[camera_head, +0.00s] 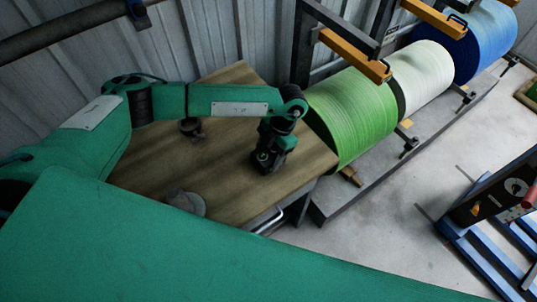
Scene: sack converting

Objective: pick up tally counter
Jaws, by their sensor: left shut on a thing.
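My left gripper (267,160) points down over the right part of the wooden tabletop (235,185). It is shut on a small dark thing, probably the tally counter, which the fingers and wrist mostly hide. I cannot make out its shape, or whether it still touches the tabletop. My right gripper is not in view.
A small dark object (190,127) stands at the table's back left. A grey round object (187,204) lies near the front, partly hidden. Green (352,115), white (422,78) and blue (487,40) rolls stand right of the table.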

